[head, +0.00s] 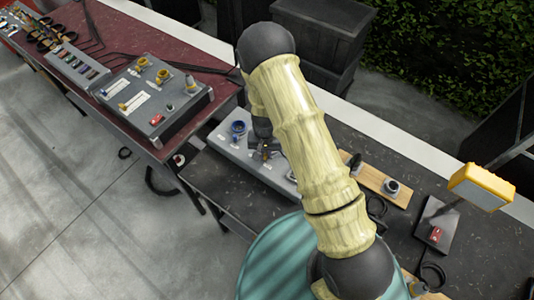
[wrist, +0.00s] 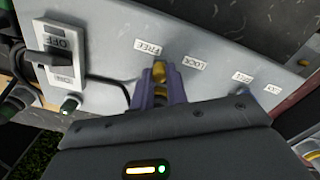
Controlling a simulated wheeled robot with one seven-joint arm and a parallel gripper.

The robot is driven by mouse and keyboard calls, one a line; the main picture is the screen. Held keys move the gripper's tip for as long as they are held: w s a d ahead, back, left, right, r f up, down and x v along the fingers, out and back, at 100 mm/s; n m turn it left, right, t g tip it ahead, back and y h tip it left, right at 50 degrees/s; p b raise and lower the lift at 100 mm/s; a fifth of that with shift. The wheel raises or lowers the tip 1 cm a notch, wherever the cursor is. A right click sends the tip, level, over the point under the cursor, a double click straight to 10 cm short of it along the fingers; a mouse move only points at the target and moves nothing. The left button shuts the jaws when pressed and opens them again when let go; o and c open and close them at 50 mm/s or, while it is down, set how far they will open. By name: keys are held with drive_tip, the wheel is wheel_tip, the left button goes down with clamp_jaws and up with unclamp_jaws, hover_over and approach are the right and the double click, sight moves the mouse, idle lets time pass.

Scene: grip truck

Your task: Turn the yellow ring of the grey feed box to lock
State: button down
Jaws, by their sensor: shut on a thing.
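The grey feed box (head: 222,142) lies on the dark table, and my arm hides part of it in the head view. Its sloping grey face (wrist: 110,30) fills much of the wrist view. The yellow ring (wrist: 160,70) sits near a FREE label (wrist: 146,45) and a LOCK label (wrist: 193,58). My gripper (wrist: 161,78) is shut on the yellow ring, one purplish finger on each side. The fingers hide most of the ring, so I cannot tell which label it is turned to. In the head view my gripper (head: 265,153) is at the box, mostly behind my arm.
A switch (wrist: 60,42) and a green button (wrist: 69,104) sit left on the box face. A second FREE label (wrist: 242,77) is to the right. A blue connector (head: 238,128) stands on the box. Another grey box (head: 150,95) lies on the red table.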

drive_tip(key=m, duration=0.1)
drive_tip(key=a+m, duration=0.1)
drive_tip(key=w+m, duration=0.1)
drive_tip(key=m, duration=0.1)
drive_tip(key=shift+a+b, duration=0.3)
drive_tip(key=shift+b, duration=0.05)
drive_tip(key=shift+w+a+r+m, duration=0.1)
drive_tip(key=shift+w+a+m, duration=0.2)
drive_tip(key=shift+m, duration=0.65)
drive_tip(key=shift+w+a+m, duration=0.1)
drive_tip(key=shift+w+m, duration=0.3)
drive_tip(key=shift+m, duration=0.55)
drive_tip(key=c, duration=1.4)
unclamp_jaws()
drive_tip(key=shift+r, duration=0.1)
wheel_tip(320, 180, up, 17)
drive_tip(key=b, duration=0.4)
